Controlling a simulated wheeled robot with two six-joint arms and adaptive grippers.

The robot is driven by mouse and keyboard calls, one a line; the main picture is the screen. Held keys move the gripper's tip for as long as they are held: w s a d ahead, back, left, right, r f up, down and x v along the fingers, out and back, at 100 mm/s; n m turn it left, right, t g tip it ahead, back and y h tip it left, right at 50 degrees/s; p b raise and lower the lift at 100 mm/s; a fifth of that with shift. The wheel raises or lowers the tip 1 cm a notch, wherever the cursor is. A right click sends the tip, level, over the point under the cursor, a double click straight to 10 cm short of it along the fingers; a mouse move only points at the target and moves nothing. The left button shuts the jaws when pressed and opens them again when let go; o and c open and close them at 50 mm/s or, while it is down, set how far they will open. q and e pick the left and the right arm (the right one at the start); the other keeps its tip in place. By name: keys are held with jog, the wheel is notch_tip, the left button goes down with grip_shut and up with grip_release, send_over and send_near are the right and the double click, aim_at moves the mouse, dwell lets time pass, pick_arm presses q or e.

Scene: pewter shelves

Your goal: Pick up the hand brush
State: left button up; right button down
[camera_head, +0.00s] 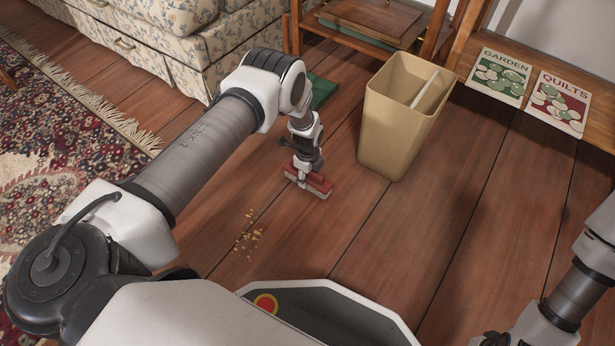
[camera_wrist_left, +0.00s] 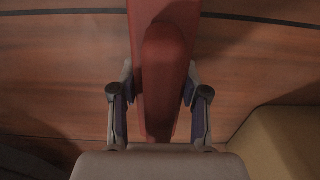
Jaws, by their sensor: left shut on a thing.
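The hand brush (camera_head: 314,181) is red with a pale bristle strip along its lower edge. It is at or just above the wooden floor, left of the tan bin; I cannot tell if it touches the floor. My left gripper (camera_head: 306,171) points down and is shut on the brush. In the left wrist view the red brush (camera_wrist_left: 165,70) runs lengthwise between the two fingers (camera_wrist_left: 159,100), one on each side. My right arm shows at the lower right edge of the head view; its gripper (camera_head: 492,341) is mostly cut off by the bottom edge.
A tan bin (camera_head: 392,125) with a pale object inside stands right of the brush. Yellowish crumbs (camera_head: 248,238) lie on the floor. A green item (camera_head: 322,92) lies behind the arm. A floral sofa, wooden furniture and two booklets are at the back. The right floor is clear.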

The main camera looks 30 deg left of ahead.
pick_arm(q)
jog(key=shift+r+p, duration=0.55)
jog(key=shift+r, duration=0.05)
jog(key=r+p, duration=0.1)
jog(key=s+r+p, duration=0.1)
jog(key=r, duration=0.1)
jog(key=shift+d+p, duration=0.2)
jog(key=shift+p, duration=0.2)
jog(key=s+d+p, duration=0.1)
jog(key=s+p, duration=0.1)
jog(key=s, duration=0.2)
jog(key=s+d+p, duration=0.2)
jog(key=s, duration=0.2)
jog(key=s+d+r+p, duration=0.1)
jog(key=s+d+p, duration=0.1)
jog(key=s, duration=0.3)
jog(key=shift+s, duration=0.1)
jog(key=shift+s+d+f, duration=0.1)
jog(key=shift+s+f, duration=0.05)
jog(key=shift+s, duration=0.25)
